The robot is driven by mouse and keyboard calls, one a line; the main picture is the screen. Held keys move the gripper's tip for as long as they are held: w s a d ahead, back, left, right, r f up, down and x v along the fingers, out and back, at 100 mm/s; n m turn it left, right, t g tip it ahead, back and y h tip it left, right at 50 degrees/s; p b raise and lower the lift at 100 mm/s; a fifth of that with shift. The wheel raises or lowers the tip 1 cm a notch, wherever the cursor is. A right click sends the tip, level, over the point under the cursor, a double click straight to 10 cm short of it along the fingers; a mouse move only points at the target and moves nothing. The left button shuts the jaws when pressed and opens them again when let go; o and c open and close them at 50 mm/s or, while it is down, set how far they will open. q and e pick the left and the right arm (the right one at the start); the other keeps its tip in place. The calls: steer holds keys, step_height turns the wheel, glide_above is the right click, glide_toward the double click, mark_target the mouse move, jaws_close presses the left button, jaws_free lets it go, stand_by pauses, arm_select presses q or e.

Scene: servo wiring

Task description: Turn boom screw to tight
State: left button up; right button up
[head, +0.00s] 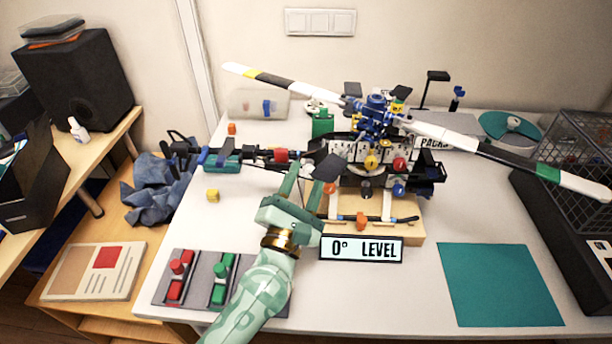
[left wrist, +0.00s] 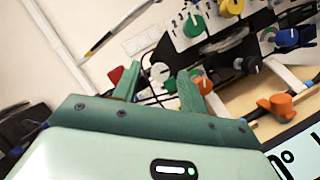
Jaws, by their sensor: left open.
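A model helicopter (head: 371,125) stands on a wooden base (head: 432,232), its dark tail boom reaching left. A red knob (head: 281,155) sits on the boom; a red part also shows beside a finger in the left wrist view (left wrist: 116,74). I cannot tell for sure which knob is the boom screw. My left gripper (head: 305,175) is open, with its fingers pointing up toward the boom, just right of and below the red knob. In the left wrist view, a grey round part (left wrist: 160,70) shows between the fingertips (left wrist: 158,84); contact cannot be told. My right gripper is not in view.
An orange knob (head: 330,188) is close to the right finger. A sign reading "0° LEVEL" (head: 361,248) stands in front of the base. A grey panel with red and green parts (head: 200,264) lies at front left. A teal mat (head: 498,284) leaves free room at right.

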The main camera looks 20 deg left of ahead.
arm_select(q)
steer(key=shift+w+r, duration=0.1)
steer(key=shift+w, duration=0.35)
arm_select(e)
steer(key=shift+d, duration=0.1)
